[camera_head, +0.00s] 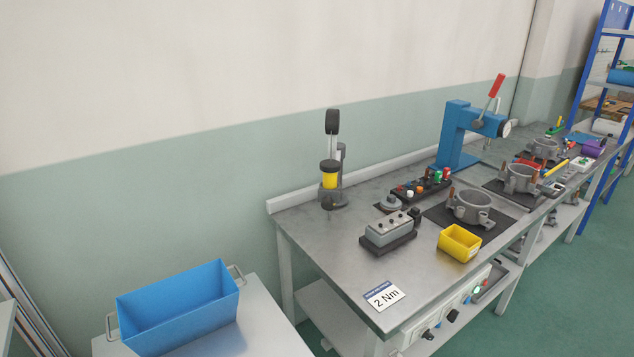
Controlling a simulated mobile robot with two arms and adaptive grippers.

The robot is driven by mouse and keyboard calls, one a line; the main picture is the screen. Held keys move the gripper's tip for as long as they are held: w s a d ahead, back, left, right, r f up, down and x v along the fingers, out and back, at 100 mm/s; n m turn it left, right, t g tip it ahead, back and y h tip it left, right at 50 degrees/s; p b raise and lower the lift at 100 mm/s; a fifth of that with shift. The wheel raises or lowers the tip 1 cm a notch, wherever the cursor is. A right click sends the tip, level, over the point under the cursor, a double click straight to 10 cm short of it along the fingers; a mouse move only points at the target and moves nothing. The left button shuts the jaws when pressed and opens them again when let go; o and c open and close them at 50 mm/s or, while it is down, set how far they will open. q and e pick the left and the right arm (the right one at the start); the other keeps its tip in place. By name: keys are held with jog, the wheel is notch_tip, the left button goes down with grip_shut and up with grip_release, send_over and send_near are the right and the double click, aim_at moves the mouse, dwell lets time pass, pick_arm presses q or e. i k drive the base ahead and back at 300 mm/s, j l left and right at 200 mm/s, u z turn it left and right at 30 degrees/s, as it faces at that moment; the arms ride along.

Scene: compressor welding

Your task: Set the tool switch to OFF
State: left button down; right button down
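A control panel (441,327) is set in the front edge of the metal workbench. It carries a black knob (428,334) at its left end and a second black knob (453,316) to the right of it. Neither of my grippers is in view.
The workbench (340,246) holds a yellow bin (460,243), a grey fixture (390,229), a blue press (459,133) and a sign reading 2 Nm (384,296). A blue box (180,308) stands on a lower table at left. Green floor (560,305) is clear at right.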

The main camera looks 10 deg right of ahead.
aim_at(453, 314)
jog(key=z, duration=1.3)
